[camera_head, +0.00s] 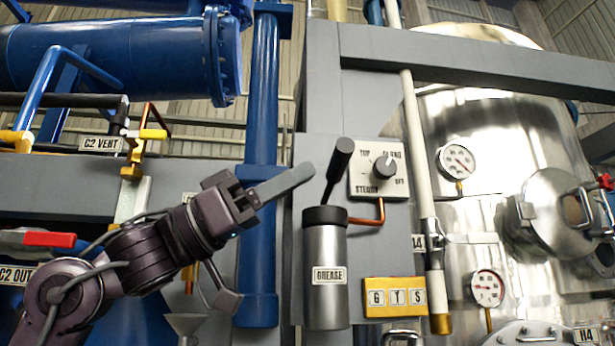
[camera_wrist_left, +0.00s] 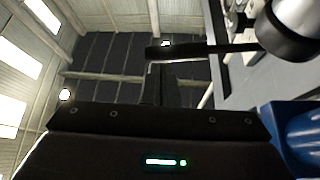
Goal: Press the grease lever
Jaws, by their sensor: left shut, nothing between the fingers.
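The grease canister (camera_head: 325,270) is a silver cylinder with a black cap and a "GREASE" label, mounted on the grey panel. Its black grease lever (camera_head: 338,170) slants up and slightly right from the cap. My left gripper (camera_head: 308,171) is shut and empty, its grey fingers pointing up and right. In the head view the tips lie just left of the lever's upper part, with a small gap. In the left wrist view the lever (camera_wrist_left: 205,49) runs sideways from the canister (camera_wrist_left: 294,22) across the line of my fingers (camera_wrist_left: 160,78). I cannot tell the depth gap.
A selector knob box (camera_head: 366,182) and a copper pipe (camera_head: 366,220) are right of the lever. A yellow button box (camera_head: 395,297) sits lower right. A blue vertical pipe (camera_head: 260,130) stands behind my left gripper. A white pipe (camera_head: 414,150) and steel tank (camera_head: 480,120) are further right.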

